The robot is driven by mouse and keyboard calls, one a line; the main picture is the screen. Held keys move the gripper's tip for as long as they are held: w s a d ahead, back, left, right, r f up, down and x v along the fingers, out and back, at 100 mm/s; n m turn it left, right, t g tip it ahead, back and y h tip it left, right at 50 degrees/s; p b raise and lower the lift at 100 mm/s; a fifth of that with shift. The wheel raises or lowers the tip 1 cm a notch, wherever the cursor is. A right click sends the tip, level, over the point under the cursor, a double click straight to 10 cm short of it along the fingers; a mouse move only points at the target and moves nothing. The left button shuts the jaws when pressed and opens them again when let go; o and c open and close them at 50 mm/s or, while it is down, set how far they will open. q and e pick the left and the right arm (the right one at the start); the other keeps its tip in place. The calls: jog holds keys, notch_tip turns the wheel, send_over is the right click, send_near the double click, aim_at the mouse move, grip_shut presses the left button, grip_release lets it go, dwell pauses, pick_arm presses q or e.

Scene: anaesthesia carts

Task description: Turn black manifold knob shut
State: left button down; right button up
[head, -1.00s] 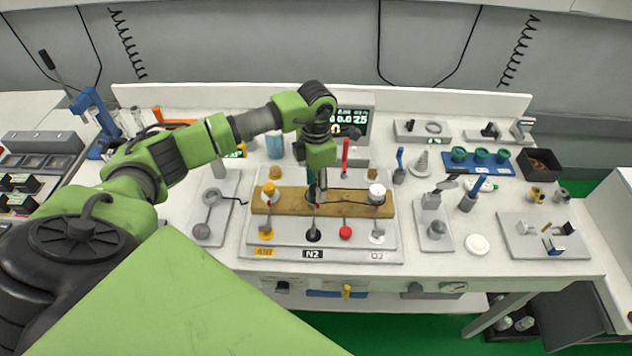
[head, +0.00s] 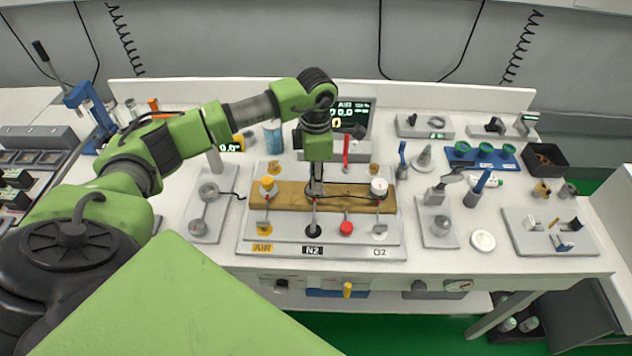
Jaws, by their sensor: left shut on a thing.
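The manifold board (head: 390,252) lies on the bench with a brown wooden block (head: 345,204) across it. A yellow knob (head: 268,186) stands at the block's left end and a white knob (head: 379,187) at its right end. My left gripper (head: 316,188) points straight down at the middle of the block, in line with the N2 label (head: 313,251). It is shut on the black knob there, which the fingers mostly hide. I cannot tell how far the knob is turned. My right gripper is not in view.
In front of the block are a black ball-ended fitting (head: 313,230) and a red one (head: 346,228). A display (head: 350,115) stands behind the gripper. A red upright handle (head: 346,150) is close on its right. Grey fixtures flank the board.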

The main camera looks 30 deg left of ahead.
pick_arm(q)
jog(key=c, duration=1.8)
grip_release()
jog(key=shift+r, duration=0.1)
notch_tip(320, 180, up, 12)
jog(key=shift+f, duration=0.1)
